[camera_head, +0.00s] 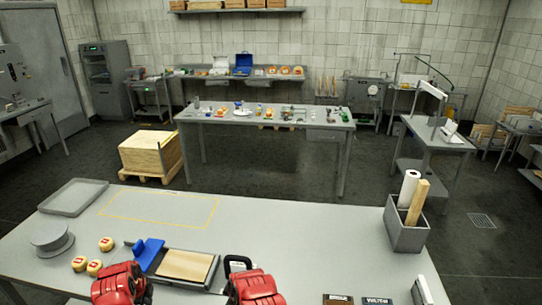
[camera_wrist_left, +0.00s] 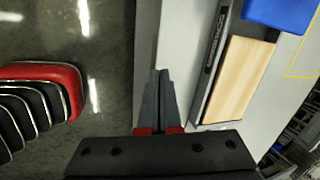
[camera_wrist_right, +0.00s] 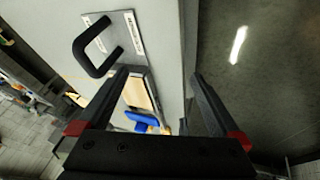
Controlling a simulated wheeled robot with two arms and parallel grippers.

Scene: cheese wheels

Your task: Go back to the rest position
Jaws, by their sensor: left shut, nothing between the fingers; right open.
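My left gripper (camera_wrist_left: 159,100) is shut and empty near the front edge of the table (camera_head: 330,225). In the head view the red casing of my left arm shows at the bottom, with the fingers out of sight. My right gripper (camera_wrist_right: 160,95) is open and empty, its fingers spread in the right wrist view. In the head view the red casing of my right arm shows right of the left one, close to the table's front edge. A black handle (camera_wrist_right: 97,45) stands on the table beyond my right gripper, and is also seen in the head view (camera_head: 238,263).
A board with a wooden panel (camera_head: 186,265) and a blue block (camera_head: 148,252) lies before my arms. Several small cheese wheels (camera_head: 80,263), a round grey stand (camera_head: 52,239) and a tray (camera_head: 73,197) are at left. A grey bin (camera_head: 406,231) stands at right. The table's middle is clear.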

